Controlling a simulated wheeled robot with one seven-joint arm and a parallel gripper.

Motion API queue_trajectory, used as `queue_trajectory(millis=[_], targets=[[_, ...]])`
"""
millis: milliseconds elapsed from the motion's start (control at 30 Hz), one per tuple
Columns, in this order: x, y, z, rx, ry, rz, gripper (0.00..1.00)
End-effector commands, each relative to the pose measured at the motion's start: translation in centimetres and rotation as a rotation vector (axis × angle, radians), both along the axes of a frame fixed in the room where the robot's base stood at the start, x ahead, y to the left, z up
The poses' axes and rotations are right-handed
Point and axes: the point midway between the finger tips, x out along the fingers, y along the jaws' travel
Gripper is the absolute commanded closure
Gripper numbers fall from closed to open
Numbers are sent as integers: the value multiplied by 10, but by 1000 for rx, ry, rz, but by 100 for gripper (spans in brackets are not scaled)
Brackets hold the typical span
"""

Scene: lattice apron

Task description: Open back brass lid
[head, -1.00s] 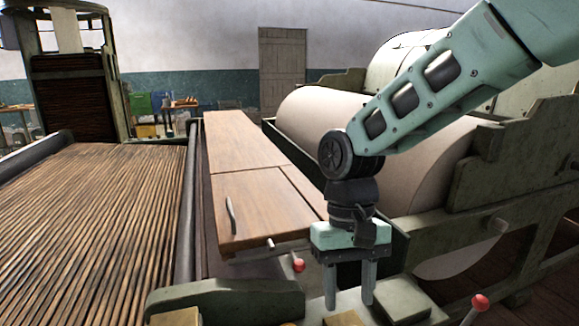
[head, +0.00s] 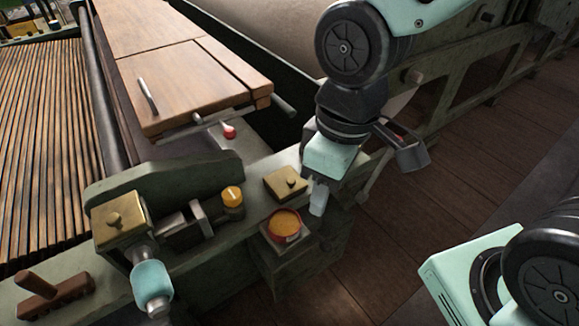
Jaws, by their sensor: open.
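A square brass lid (head: 287,183) with a small round knob lies flat, closed, on the green machine rail, in the middle of the head view. A second brass lid (head: 119,220) with a knob sits on a box at the left end. I cannot tell for sure which is the back one; the middle one lies farther back. My gripper (head: 312,188) is open and empty, pointing down just right of the middle lid. One pale finger shows clearly; the other is partly hidden. I cannot tell whether a finger touches the lid.
A round red-rimmed cup (head: 284,225) with orange contents sits just in front of the middle lid. A yellow-topped cap (head: 232,197) stands to its left. A wooden-handled brush (head: 50,296) lies at lower left. A red-knobbed lever (head: 229,131) sticks out below the wooden panel (head: 185,80).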

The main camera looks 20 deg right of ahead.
Motion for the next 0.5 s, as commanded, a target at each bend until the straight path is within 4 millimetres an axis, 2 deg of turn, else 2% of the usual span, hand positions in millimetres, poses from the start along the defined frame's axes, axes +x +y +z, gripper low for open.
queue_trajectory(millis=[33,200,400,500], targets=[[18,-4,-13,13,-1,17,55],[71,-16,-35,75,-30,124,55],[132,-42,-54,167,-109,227,55],[157,-57,-59,204,-158,263,55]])
